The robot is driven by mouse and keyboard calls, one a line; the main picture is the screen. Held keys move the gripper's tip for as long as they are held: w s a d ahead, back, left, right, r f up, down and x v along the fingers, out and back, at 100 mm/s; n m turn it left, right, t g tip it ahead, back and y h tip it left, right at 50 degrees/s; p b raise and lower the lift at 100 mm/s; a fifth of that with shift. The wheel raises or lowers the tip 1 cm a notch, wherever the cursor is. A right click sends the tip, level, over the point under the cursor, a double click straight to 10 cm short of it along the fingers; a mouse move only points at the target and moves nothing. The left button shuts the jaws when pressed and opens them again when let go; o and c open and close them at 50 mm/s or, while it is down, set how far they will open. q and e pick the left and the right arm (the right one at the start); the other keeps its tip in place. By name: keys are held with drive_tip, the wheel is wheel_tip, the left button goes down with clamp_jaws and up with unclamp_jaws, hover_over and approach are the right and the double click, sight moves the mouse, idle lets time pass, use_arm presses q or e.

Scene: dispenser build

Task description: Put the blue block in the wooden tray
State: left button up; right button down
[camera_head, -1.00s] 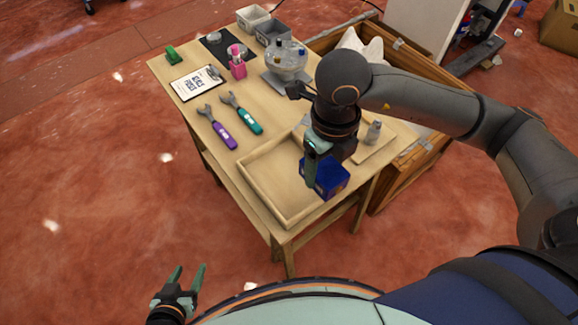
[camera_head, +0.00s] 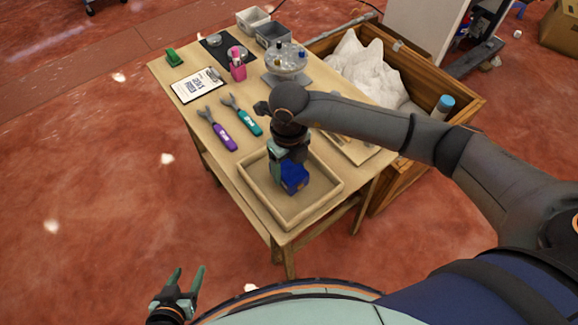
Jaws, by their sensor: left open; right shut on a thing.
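The blue block (camera_head: 295,179) is in my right gripper (camera_head: 284,178), whose jaws are shut on it. Block and gripper are inside the outline of the wooden tray (camera_head: 262,207), towards its middle. I cannot tell whether the block touches the tray floor. The gripper and hand hide part of the block's upper left side. The tray is shallow, with low pale walls, at the near end of the wooden table. My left gripper (camera_head: 187,279) is open and empty, low at the left, over the floor and away from the table.
On the table (camera_head: 178,107) lie a purple wrench (camera_head: 222,135), a teal wrench (camera_head: 247,122) and a clipboard (camera_head: 197,85). A pink holder (camera_head: 237,69), a round dispenser (camera_head: 287,62) and grey bins (camera_head: 253,20) stand farther back. A wooden crate (camera_head: 395,185) with white sacks adjoins the right side.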

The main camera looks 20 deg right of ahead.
drive_tip(key=shift+f, duration=0.15)
drive_tip(key=shift+f, duration=0.1)
drive_tip(key=shift+f, duration=0.15)
unclamp_jaws()
